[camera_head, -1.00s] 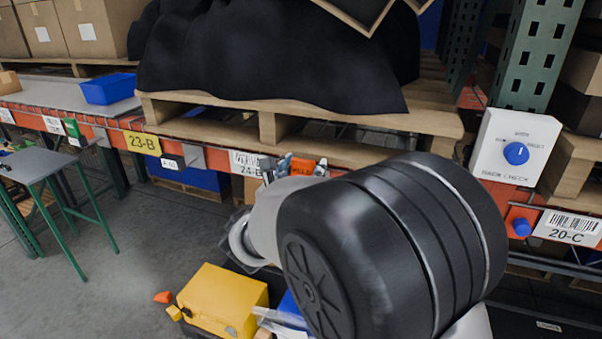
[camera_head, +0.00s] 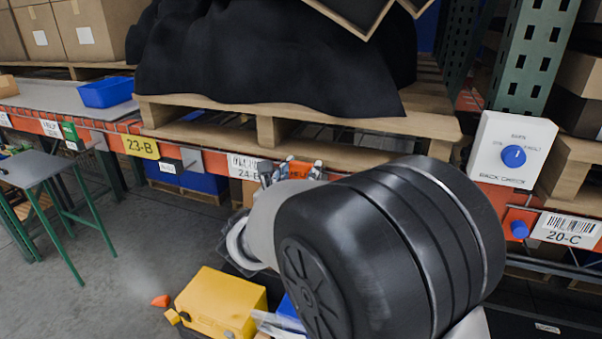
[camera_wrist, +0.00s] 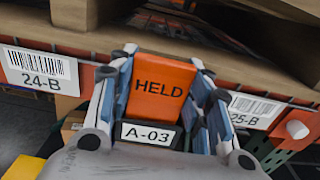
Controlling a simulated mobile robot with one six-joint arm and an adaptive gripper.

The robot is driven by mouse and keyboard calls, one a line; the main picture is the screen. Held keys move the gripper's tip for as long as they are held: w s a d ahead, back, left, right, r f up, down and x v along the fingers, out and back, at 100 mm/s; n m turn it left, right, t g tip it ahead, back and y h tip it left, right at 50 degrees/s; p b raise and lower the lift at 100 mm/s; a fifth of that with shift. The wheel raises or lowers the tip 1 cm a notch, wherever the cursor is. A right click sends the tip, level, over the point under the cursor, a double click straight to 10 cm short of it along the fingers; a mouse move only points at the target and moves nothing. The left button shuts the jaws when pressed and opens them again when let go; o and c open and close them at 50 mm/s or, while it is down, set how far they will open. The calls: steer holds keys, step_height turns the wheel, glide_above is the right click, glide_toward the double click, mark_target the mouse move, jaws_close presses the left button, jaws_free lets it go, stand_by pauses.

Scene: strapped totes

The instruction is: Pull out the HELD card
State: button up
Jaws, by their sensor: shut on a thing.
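The HELD card (camera_wrist: 160,88) is an orange card with dark lettering, upright between my gripper's fingers in the wrist view. A white label reading A-03 (camera_wrist: 148,134) in a dark holder shows just below it. My gripper (camera_wrist: 165,95) is shut on the card, one finger on each side. In the head view my gripper (camera_head: 290,170) is at the orange rack beam beside the 24-B label, and the card (camera_head: 300,168) shows as a small orange patch partly hidden by the fingers. I cannot tell whether the card's lower edge is still in the holder.
The 24-B label (camera_wrist: 40,68) and 25-B label (camera_wrist: 248,110) flank my gripper on the beam. A wooden pallet (camera_head: 360,120) with a black-draped load sits just above. A white dial box (camera_head: 512,148) is at right, a yellow box (camera_head: 220,300) below, a green-legged table (camera_head: 30,170) at left.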

steer(key=shift+r+p, duration=1.4)
steer(key=shift+r, duration=1.1)
steer(key=shift+s, duration=0.1)
steer(key=b+v, duration=0.1)
steer(key=v, duration=0.9)
steer(key=shift+b, duration=0.3)
